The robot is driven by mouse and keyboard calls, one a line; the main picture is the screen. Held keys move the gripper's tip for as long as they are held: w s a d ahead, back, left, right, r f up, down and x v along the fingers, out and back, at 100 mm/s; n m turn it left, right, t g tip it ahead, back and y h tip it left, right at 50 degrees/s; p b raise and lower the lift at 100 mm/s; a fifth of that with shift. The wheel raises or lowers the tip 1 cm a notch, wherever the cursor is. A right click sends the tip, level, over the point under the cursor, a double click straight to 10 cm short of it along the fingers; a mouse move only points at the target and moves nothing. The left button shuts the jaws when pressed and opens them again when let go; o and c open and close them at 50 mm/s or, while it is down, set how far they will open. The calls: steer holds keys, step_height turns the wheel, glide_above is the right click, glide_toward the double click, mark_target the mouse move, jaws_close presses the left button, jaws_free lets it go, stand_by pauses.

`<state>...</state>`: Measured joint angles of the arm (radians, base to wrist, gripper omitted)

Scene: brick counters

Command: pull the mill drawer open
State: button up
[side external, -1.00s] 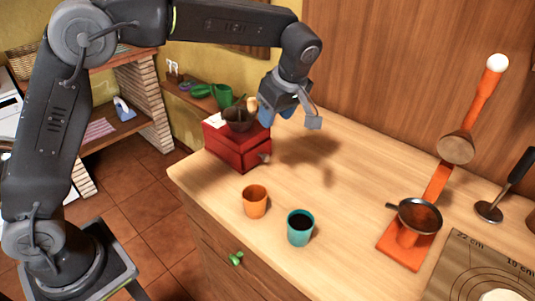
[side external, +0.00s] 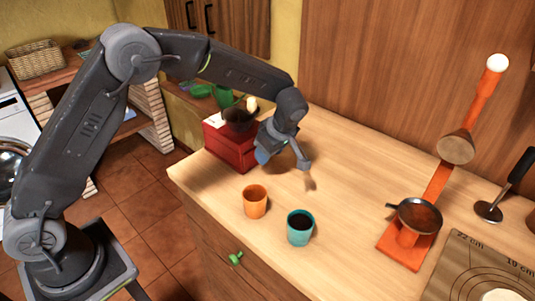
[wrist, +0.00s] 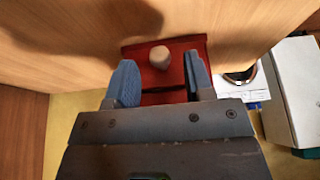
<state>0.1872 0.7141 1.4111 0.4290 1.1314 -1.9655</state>
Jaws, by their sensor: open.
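The red mill (side external: 228,150) stands at the counter's back left edge, with a dark bowl (side external: 238,121) and crank on top. Its drawer front is hidden behind my gripper in the side view. In the wrist view the red front (wrist: 142,72) shows with its pale round drawer knob (wrist: 160,57). My gripper (side external: 263,156) is low over the counter, right in front of the mill's drawer side. Its blue fingers are open (wrist: 160,78), one on each side of the knob as seen from the wrist. I cannot tell whether the tips reach past the knob. The drawer looks shut.
An orange cup (side external: 255,202) and a teal cup (side external: 300,228) with dark contents stand near the front edge. An orange stand (side external: 405,245) with a small pan is to the right. The wooden counter (side external: 345,180) between is clear.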

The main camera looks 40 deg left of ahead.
steer(key=shift+x, duration=0.75)
steer(key=shift+c, duration=0.4)
jaws_close()
steer(key=shift+d, duration=0.1)
